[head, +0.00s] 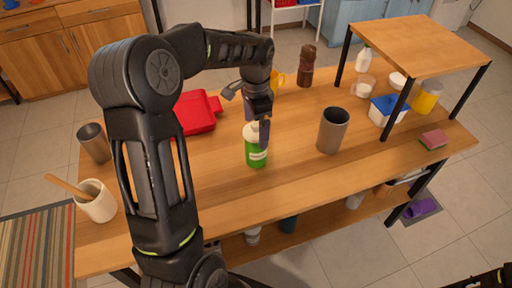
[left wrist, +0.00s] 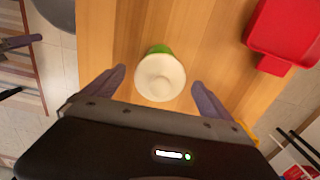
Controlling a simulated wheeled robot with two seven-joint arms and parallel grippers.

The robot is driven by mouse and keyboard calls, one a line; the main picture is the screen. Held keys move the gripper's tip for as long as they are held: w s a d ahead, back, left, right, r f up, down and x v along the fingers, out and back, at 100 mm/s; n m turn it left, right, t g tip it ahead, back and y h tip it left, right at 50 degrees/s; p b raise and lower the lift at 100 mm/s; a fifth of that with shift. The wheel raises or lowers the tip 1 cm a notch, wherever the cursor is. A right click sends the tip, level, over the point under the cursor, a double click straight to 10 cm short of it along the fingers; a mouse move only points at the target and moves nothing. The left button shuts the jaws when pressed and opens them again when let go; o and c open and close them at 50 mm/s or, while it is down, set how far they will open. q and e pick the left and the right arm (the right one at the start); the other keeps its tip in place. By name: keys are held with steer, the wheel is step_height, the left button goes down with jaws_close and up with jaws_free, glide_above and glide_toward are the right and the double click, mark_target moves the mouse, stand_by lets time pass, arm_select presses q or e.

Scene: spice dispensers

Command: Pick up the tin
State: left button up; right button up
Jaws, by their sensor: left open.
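A green container with a white top and a label (head: 257,150) stands upright on the wooden table near its front edge. It looks like the tin, though its lettering is too small to read. My left gripper (head: 257,118) is open directly above it, fingers pointing down. In the left wrist view the container's round white top (left wrist: 160,77) lies between the two spread fingers (left wrist: 159,80), with clear gaps on both sides. I see no contact there. My left arm hides part of the table. My right gripper is not in view; only a bit of dark arm shows at the lower right.
A grey cup (head: 332,131) stands to the right of the container. A red dustpan-like tray (head: 194,114) lies to the left. A brown grinder (head: 307,66) stands behind. A raised wooden shelf (head: 420,45) covers the right end. Bare table lies between container and cup.

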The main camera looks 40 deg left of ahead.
arm_select(q)
steer(key=shift+c, duration=0.6)
jaws_close()
stand_by(0.8)
